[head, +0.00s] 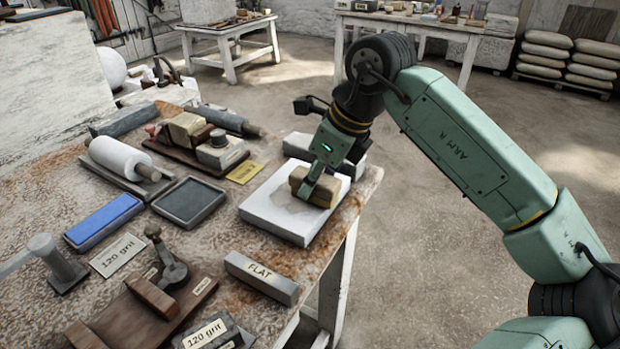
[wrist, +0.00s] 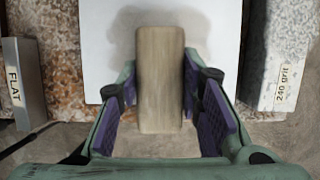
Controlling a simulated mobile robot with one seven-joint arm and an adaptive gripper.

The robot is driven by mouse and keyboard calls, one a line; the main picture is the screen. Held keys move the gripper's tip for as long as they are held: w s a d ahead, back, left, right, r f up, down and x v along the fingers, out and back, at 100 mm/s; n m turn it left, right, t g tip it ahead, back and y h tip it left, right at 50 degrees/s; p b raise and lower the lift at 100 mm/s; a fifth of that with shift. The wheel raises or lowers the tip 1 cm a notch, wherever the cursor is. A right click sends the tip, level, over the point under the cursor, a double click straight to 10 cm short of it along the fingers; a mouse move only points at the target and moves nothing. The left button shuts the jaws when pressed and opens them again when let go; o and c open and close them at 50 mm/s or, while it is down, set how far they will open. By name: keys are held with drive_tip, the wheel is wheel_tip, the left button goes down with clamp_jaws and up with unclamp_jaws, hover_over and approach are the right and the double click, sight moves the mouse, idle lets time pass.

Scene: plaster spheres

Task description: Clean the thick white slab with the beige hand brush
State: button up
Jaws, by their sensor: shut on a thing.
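The thick white slab (head: 268,217) lies flat at the right edge of the workbench. It also shows in the wrist view (wrist: 222,60), with a grey smudge on its face around the far end of the brush. The beige hand brush (head: 327,196) is over the slab and appears to rest on its top. In the wrist view the brush (wrist: 160,75) sits between the purple finger pads. My gripper (head: 316,187) is shut on the brush from above. The underside of the brush and its bristles are hidden.
A grey bar marked FLAT (head: 262,277) lies near the slab's front-left side. A block marked 240 grit (wrist: 281,75) is close on the slab's other side. A yellow card (head: 245,172), a dark tray (head: 188,201) and a blue stone (head: 104,222) lie to the left. Open floor is right of the bench.

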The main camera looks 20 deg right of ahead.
sight(295, 169)
drive_tip(key=shift+w+a+b, duration=0.2)
drive_tip(key=shift+w+a, duration=0.5)
drive_tip(key=shift+w, duration=0.2)
drive_tip(key=shift+w+a+b, duration=0.15)
drive_tip(key=shift+w+a, duration=0.55)
drive_tip(key=shift+w, duration=0.15)
drive_tip(key=shift+d, duration=0.1)
drive_tip(key=shift+s+d+b, duration=0.35)
drive_tip(key=shift+s+d, duration=0.3)
drive_tip(key=shift+s, duration=0.25)
drive_tip(key=shift+s+d+b, duration=0.3)
drive_tip(key=shift+s+d, duration=0.35)
drive_tip(key=shift+s, duration=0.2)
drive_tip(key=shift+w+a, duration=0.7)
drive_tip(key=shift+w, duration=0.2)
drive_tip(key=shift+w+a, duration=0.7)
drive_tip(key=shift+w, duration=0.15)
